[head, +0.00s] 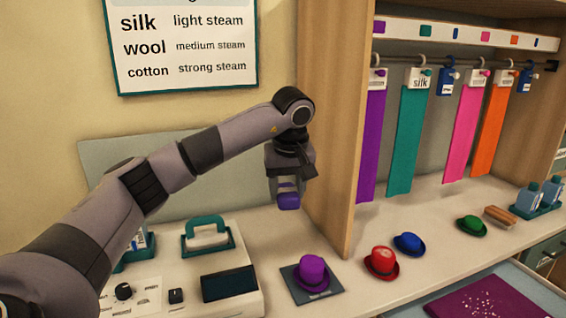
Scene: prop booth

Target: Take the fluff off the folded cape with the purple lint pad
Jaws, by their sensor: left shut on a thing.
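My left gripper (287,186) points down in the air, above the counter and left of the wooden cabinet side. It is shut on the purple lint pad (288,201), whose lower part shows below the fingers. The folded cape (478,303) is dark purple and lies at the bottom right, with pale specks of fluff on it. The frame's bottom edge cuts it off. The pad is well apart from the cape, up and to its left. My right gripper is not in view.
A purple hat (312,272) sits on a dark mat. Red (381,263), blue (409,244) and green (472,226) hats and a wooden brush (500,216) stand on the counter. The wooden cabinet side (335,130) rises beside my gripper. Coloured cloths hang from a rail. A steamer panel (228,286) sits left.

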